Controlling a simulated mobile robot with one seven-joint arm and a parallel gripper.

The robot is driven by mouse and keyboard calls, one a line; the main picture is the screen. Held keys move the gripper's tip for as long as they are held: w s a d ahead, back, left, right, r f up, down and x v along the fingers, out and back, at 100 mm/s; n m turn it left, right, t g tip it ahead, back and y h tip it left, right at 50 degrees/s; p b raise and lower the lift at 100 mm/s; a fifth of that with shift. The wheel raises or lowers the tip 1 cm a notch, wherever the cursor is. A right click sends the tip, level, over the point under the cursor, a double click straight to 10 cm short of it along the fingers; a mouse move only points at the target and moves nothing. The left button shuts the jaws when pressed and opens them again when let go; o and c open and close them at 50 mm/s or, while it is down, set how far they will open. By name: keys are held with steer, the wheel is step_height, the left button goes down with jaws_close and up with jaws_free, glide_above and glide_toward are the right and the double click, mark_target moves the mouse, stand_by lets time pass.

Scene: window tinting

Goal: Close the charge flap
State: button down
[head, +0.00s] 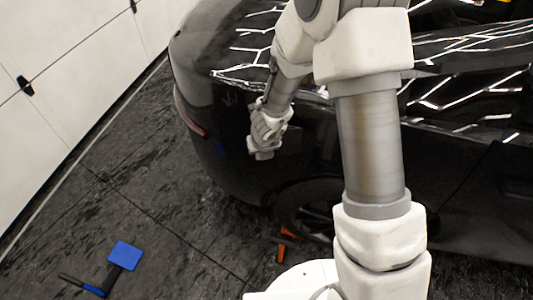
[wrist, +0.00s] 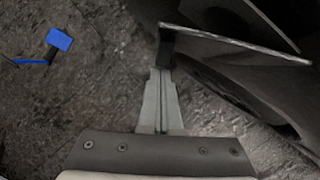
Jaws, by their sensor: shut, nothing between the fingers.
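The charge flap (wrist: 235,43) shows in the wrist view as a dark panel with a pale edge, standing out from the dark car body (wrist: 285,95), so it looks open. In the head view it is hard to make out against the black car (head: 235,170). My gripper (wrist: 166,68) is shut and empty, its fingers together. Its tips reach close to the flap's left end, where a small dark piece shows; I cannot tell whether they touch. In the head view my gripper (head: 262,153) is beside the car's rear side, above the wheel.
A blue-headed tool (head: 124,255) lies on the dark floor at lower left. Small orange pieces (head: 281,252) lie near the rear wheel (head: 305,207). A white panelled door (head: 70,80) stands at the left. The floor between it and the car is mostly clear.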

steer(key=m+p, duration=0.1)
steer(key=w+m, duration=0.1)
steer(key=w+a+m+h+p, duration=0.1)
steer(key=shift+r+p, duration=0.25)
steer(key=shift+p, duration=0.05)
steer(key=w+m+p, duration=0.1)
steer(key=w+p, duration=0.1)
steer(key=m+h+p, duration=0.1)
steer(key=shift+w+a+f+m, duration=0.1)
steer(key=shift+w+a+m, duration=0.2)
steer(key=shift+w, duration=0.1)
steer(key=shift+w+f+m+p, duration=0.1)
steer(key=shift+w+m+p, duration=0.2)
steer(key=shift+w+p, duration=0.1)
steer(key=shift+s, duration=0.2)
